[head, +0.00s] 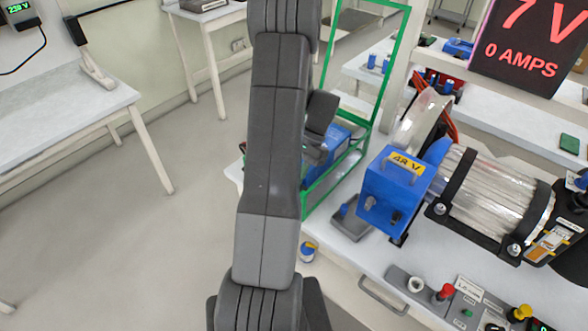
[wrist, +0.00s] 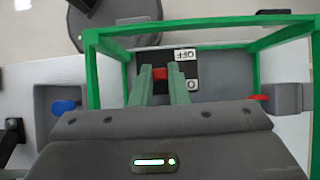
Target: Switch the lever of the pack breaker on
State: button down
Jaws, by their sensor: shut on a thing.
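In the wrist view, the red lever (wrist: 161,73) of the breaker sits between the tips of my gripper (wrist: 161,80), which is shut on it. The lever is nearer the left side of the plate. A green frame (wrist: 105,62) surrounds the plate and my fingers. In the head view, my arm hides the lever; my gripper (head: 313,155) reaches into the green frame (head: 391,50).
A blue box (head: 341,143) stands inside the frame. A blue 48 V unit (head: 393,190) and a metallic cylinder (head: 493,195) stand right of it on the bench. A blue knob (wrist: 64,107) is left of the frame. The display (head: 530,42) reads 0 AMPS.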

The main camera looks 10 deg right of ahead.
jog(key=shift+w+d+f+g+y+p, duration=0.15)
jog(key=shift+w+d+g+y+p, duration=0.15)
jog(key=shift+g+y, duration=0.3)
jog(key=shift+w+d+f+g+y+p, duration=0.15)
jog(key=shift+d+g+y+p, duration=0.15)
jog(key=shift+g+y, duration=0.3)
jog(key=c, duration=1.4)
grip_release()
jog(key=v, duration=1.3)
jog(key=shift+d, duration=0.45)
jog(key=shift+w+r, duration=0.1)
jog(key=shift+r, duration=0.05)
